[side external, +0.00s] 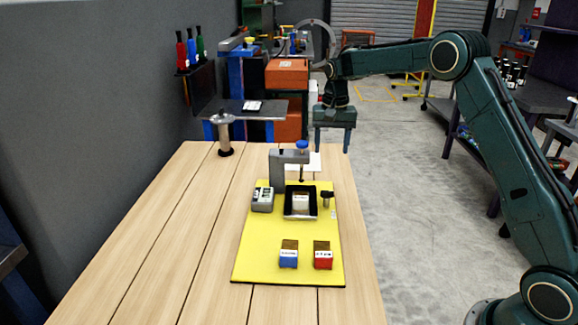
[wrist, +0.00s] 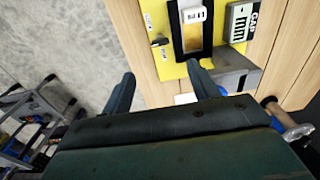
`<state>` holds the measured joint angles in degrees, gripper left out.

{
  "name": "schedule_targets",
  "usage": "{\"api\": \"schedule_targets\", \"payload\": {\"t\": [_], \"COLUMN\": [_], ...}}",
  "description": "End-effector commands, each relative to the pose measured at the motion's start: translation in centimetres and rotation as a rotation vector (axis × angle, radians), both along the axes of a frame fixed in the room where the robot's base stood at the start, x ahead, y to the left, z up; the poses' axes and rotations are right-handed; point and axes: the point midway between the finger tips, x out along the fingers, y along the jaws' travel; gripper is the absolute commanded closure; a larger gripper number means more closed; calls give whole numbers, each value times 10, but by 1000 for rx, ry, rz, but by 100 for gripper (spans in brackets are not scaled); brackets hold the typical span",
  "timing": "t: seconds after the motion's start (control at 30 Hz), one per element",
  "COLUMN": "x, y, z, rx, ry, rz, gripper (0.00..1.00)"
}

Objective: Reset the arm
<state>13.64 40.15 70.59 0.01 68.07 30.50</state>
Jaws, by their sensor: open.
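My gripper (side external: 332,143) is open and empty, with its fingers pointing down, raised near the far right edge of the wooden table. In the wrist view its two fingers (wrist: 162,85) are spread with nothing between them. The yellow board (side external: 255,245) lies on the table in front of it.
The wooden table (side external: 150,240) has free room left of the board. A wall with red, blue and green bottles (side external: 191,48) is at the left. Open concrete floor (side external: 410,210) lies right of the table.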

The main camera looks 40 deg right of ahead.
Motion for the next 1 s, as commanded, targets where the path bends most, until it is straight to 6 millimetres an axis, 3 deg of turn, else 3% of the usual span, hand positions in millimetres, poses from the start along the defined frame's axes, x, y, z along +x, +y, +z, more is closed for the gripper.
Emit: {"api": "schedule_targets", "payload": {"t": [0.27, 0.5, 0.7, 1.0], "x": [-34, -76, -116, -180], "y": [25, 49, 67, 91], "z": [52, 93, 119, 143], "rx": [-17, -35, -53, -81], "ry": [-59, -116, -164, -233], "rz": [96, 194, 274, 395], "gripper": [40, 40, 40, 40]}}
